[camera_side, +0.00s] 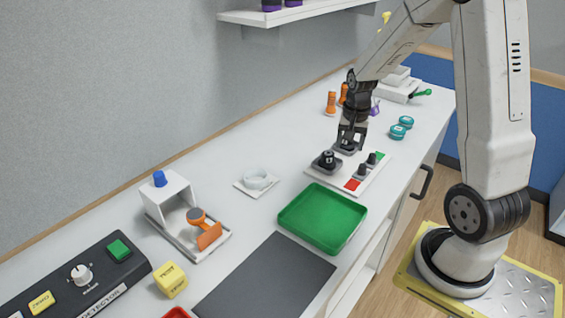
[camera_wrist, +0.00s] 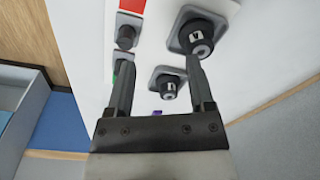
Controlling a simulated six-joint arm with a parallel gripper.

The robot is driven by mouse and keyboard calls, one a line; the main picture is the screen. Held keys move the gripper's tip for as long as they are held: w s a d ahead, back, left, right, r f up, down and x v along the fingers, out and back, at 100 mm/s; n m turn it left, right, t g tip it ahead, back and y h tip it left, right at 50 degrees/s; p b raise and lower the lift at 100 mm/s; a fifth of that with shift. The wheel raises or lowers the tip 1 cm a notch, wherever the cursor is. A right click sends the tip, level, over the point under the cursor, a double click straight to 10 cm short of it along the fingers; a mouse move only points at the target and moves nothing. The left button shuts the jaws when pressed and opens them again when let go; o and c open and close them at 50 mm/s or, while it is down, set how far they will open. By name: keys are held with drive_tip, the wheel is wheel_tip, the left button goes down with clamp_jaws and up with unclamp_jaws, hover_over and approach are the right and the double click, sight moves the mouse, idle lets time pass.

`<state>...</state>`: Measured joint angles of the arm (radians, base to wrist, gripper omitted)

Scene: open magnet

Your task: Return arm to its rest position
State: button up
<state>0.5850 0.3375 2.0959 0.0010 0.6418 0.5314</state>
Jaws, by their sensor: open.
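My gripper (camera_side: 350,136) points down over the back part of a white panel (camera_side: 330,186) with dark knobs and switches. In the wrist view my gripper (camera_wrist: 158,72) has its two dark fingers apart, with nothing seen held between them. A black knob (camera_wrist: 166,88) shows between the fingers. A larger black knob (camera_wrist: 198,38) is just beyond the right fingertip; I cannot tell whether they touch. My arm bends down from the upper right in the side view.
A green tray (camera_side: 322,218) and a dark mat (camera_side: 264,278) lie in front of the panel. Orange pieces (camera_side: 331,103) stand behind my gripper, and teal round pieces (camera_side: 398,131) lie to its right. A shelf (camera_side: 290,13) hangs on the wall above.

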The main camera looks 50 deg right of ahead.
drive_tip(key=s+a+n+t, duration=0.1)
drive_tip(key=s+a+n, duration=0.1)
drive_tip(key=a+n, duration=0.4)
drive_tip(key=s+a+n+t, duration=0.1)
drive_tip(key=a+n, duration=0.5)
drive_tip(key=a, duration=0.9)
drive_tip(key=shift+s+a+n, duration=0.3)
drive_tip(key=shift+s+n, duration=0.1)
drive_tip(key=shift+s, duration=0.25)
drive_tip(key=shift+r, duration=0.1)
